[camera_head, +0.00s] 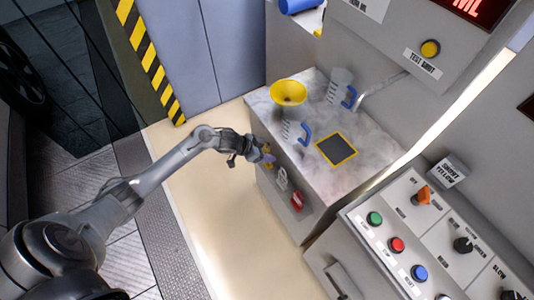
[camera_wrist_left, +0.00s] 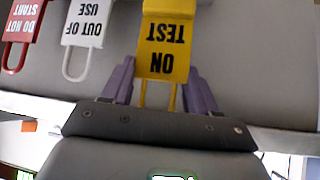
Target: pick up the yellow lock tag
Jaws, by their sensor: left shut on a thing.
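The yellow lock tag (camera_wrist_left: 167,38) reads "ON TEST", upside down in the left wrist view. Its thin yellow shackle is between the purple fingers of my left gripper (camera_wrist_left: 160,88), which is shut on the tag. In the head view my left gripper (camera_head: 266,155) is at the front face of the grey cabinet, below the marble top, and mostly hides the yellow tag. A white "OUT OF USE" tag (camera_wrist_left: 86,24) and a red "DO NOT START" tag (camera_wrist_left: 22,20) hang beside it. My right gripper is in neither view.
On the marble counter (camera_head: 375,135) stand a yellow funnel (camera_head: 288,92), two clear jugs with blue handles (camera_head: 338,85) and a yellow-edged dark pad (camera_head: 336,149). A button panel (camera_head: 420,240) is at the lower right. The floor before the cabinet is clear.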

